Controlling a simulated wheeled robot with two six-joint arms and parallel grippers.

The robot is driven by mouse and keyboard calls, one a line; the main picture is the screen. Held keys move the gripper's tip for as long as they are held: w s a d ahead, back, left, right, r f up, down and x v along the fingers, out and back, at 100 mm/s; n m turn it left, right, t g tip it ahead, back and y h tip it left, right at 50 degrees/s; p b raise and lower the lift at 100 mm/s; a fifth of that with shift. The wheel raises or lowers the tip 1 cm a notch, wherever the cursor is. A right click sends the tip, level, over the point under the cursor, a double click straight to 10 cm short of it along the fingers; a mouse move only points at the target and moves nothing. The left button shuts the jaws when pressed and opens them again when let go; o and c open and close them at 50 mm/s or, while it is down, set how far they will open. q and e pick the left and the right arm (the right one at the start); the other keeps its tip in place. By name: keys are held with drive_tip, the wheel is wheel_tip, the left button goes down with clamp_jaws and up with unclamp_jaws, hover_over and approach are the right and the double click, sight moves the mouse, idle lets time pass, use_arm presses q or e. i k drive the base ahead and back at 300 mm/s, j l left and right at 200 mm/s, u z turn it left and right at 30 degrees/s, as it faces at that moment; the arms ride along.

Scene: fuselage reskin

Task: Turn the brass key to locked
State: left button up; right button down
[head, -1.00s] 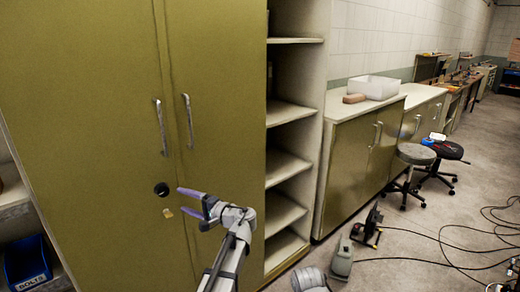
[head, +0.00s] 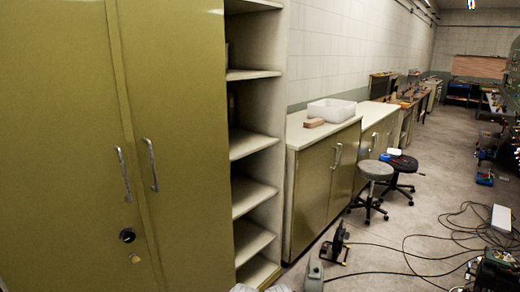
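A small brass-coloured piece (head: 135,258), which looks like the key or its tag, hangs on the olive cabinet (head: 185,120) just below a round black lock (head: 127,236). The lock sits low on the left door, near the seam between the two doors. Whether the key is turned is too small to tell. Both cabinet doors look shut, with two upright metal handles (head: 150,165) above the lock.
Open white shelves (head: 255,140) stand right of the cabinet. A low cabinet (head: 315,185) beyond carries a white bin (head: 332,110) and a brown block (head: 314,123). Two stools (head: 376,170) stand further right. Black cables (head: 430,250) cross the floor.

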sight(134, 259)
drive_tip(key=u, duration=1.35)
